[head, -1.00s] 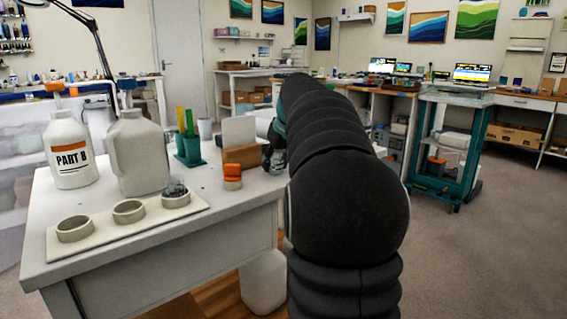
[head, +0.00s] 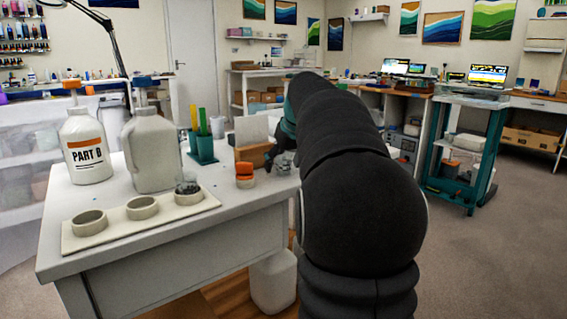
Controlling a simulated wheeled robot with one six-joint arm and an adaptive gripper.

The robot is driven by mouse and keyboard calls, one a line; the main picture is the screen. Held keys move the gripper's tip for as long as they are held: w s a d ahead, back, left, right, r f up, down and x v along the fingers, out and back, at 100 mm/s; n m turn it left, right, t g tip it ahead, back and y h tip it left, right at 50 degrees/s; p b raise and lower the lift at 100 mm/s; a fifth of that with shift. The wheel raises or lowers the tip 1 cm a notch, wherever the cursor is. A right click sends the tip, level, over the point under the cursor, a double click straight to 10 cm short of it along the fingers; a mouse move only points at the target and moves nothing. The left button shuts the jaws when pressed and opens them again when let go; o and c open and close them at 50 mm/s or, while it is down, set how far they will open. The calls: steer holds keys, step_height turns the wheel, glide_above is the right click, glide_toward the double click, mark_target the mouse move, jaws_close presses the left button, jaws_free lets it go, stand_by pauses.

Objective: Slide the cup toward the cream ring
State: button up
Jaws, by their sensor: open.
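Three cream rings stand in a row on a cream board at the table's front: left ring (head: 90,229), middle ring (head: 142,212), right ring (head: 187,199). Another clear, cup-like thing (head: 284,166) stands near the table's right edge, partly hidden by my arm. My gripper (head: 274,158) is beside it, low over the table. It is open, but its fingers are small and mostly hidden, and I cannot tell whether they touch that cup.
A teal holder (head: 202,150), white cup (head: 217,126), wooden block (head: 254,154) and orange-banded stack (head: 244,175) stand left of my gripper. The table front between stack and board is clear.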

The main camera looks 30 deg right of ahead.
steer(key=v, duration=1.2)
stand_by(0.3)
steer(key=s+a+f, duration=0.2)
steer(key=a, duration=0.3)
steer(key=s+a+f, duration=0.2)
steer(key=a, duration=0.3)
steer(key=s+a+f, duration=0.8)
steer(key=s+f, duration=0.1)
steer(key=f, duration=0.2)
steer(key=s+a+f+n, duration=0.1)
steer(key=s+a+f, duration=0.7)
steer(key=s+f, duration=0.1)
steer(key=shift+s+f+n+y+p, duration=0.3)
steer(key=shift+s+f+y+p, duration=0.1)
steer(key=shift+f, duration=0.5)
